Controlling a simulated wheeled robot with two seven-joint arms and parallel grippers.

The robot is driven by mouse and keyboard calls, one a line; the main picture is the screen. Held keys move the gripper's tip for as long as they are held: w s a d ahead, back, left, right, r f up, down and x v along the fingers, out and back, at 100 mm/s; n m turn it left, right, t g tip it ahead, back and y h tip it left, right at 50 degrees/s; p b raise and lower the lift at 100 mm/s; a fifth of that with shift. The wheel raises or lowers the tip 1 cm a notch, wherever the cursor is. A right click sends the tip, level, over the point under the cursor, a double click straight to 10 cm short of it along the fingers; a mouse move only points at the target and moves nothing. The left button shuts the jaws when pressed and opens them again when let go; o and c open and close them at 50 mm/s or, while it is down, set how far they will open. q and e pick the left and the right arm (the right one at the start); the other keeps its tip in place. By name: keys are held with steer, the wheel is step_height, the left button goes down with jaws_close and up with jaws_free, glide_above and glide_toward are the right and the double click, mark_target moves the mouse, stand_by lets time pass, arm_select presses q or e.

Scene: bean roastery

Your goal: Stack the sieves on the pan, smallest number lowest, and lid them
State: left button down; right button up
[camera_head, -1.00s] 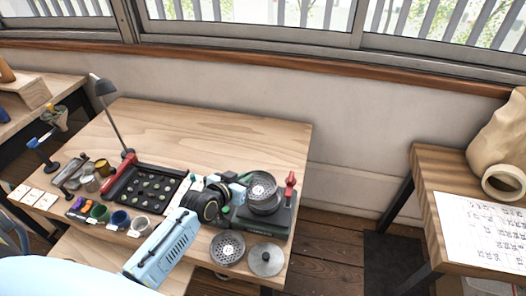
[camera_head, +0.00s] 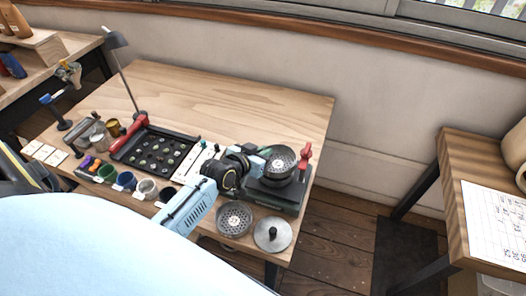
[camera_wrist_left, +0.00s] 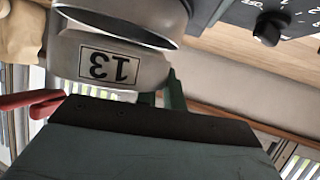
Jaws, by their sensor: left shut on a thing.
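My left gripper (camera_head: 264,164) is shut on a metal sieve (camera_head: 283,156), at the left side of a round metal stack on a dark device. In the left wrist view the held sieve (camera_wrist_left: 110,66) carries the number 13, seen upside down. What lies beneath it is mostly hidden, and I cannot tell whether it touches that. Another sieve (camera_head: 235,219) lies flat on the table in front, with its perforated mesh facing up. The round metal lid (camera_head: 272,235) with a dark knob lies to its right. My right gripper is not in view.
The dark device (camera_head: 273,196) has a red handle (camera_head: 305,158) close to the right of the stack. A black tray (camera_head: 158,151) with small items and several cups stand to the left. The table's back is clear.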

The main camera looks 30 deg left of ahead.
arm_select(q)
steer(key=shift+f, duration=0.3)
steer(key=shift+s+a+r, duration=0.1)
steer(key=shift+s+a, duration=0.05)
steer(key=shift+a, duration=0.05)
stand_by(0.6)
steer(key=shift+p, duration=0.45)
steer(key=shift+f+b, duration=0.35)
steer(key=shift+f, duration=0.15)
stand_by(0.5)
steer(key=shift+r, duration=0.2)
steer(key=shift+r+p, duration=0.7)
steer(key=shift+p, duration=0.35)
stand_by(0.4)
steer(key=shift+f+b, duration=0.4)
steer(key=shift+f, duration=0.45)
stand_by(0.4)
steer(key=shift+r, duration=0.1)
